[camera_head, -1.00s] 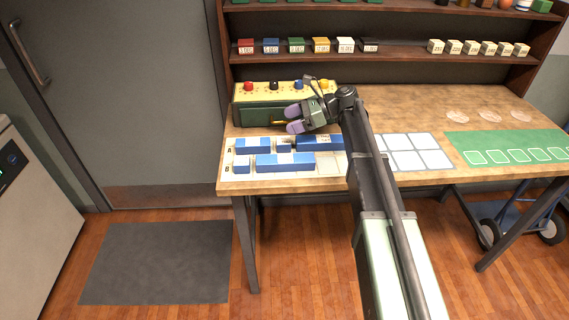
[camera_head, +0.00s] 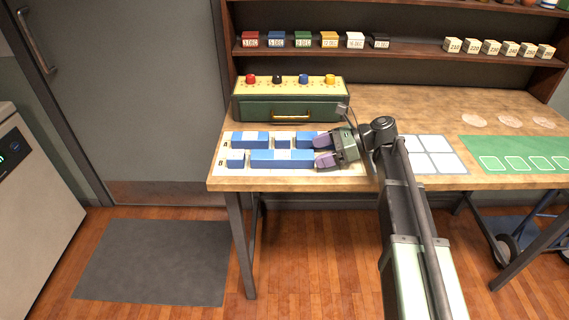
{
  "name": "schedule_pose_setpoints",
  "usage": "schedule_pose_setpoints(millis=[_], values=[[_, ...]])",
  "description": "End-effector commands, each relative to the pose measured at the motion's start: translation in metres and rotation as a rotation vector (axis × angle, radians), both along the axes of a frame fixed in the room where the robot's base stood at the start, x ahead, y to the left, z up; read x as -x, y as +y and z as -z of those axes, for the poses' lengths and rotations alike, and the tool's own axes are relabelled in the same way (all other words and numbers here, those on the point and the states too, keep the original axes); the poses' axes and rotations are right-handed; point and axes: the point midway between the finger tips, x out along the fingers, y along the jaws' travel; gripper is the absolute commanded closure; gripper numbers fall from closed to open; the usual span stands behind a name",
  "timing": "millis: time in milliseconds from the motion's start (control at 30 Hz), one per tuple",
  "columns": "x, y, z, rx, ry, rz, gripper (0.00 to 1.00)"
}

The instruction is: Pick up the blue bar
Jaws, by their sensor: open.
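Several blue bars lie on a white board (camera_head: 219,166) at the table's left front, in two rows. The back row holds a medium bar (camera_head: 249,140), a short block (camera_head: 283,140) and another bar (camera_head: 303,140) whose right end is hidden behind a finger. The front row holds a short block (camera_head: 235,158) and a long bar (camera_head: 280,159). My gripper (camera_head: 323,151) is open, its purple fingers pointing left. One finger is at the right end of the back row, the other by the long bar's right end. I cannot tell whether they touch.
A green box (camera_head: 290,101) with a yellow top and coloured knobs stands behind the board. A shelf (camera_head: 400,53) holds coloured blocks and number blocks. A white grid mat (camera_head: 440,163) and a green mat (camera_head: 520,155) lie to the right, past my arm.

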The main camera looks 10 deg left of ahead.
Motion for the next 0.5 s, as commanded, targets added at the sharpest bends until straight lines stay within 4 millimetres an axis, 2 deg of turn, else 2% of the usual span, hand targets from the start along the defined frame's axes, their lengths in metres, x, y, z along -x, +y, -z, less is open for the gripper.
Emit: schedule_pose_setpoints(millis=[133, 400, 500], values=[[0.001, 0.005, 0.003, 0.0, 0.0, 0.0, 0.2], [0.007, 0.046, 0.021, 0.0, 0.0, -0.001, 0.2], [0.007, 0.049, 0.019, 0.0, 0.0, 0.001, 0.2]])
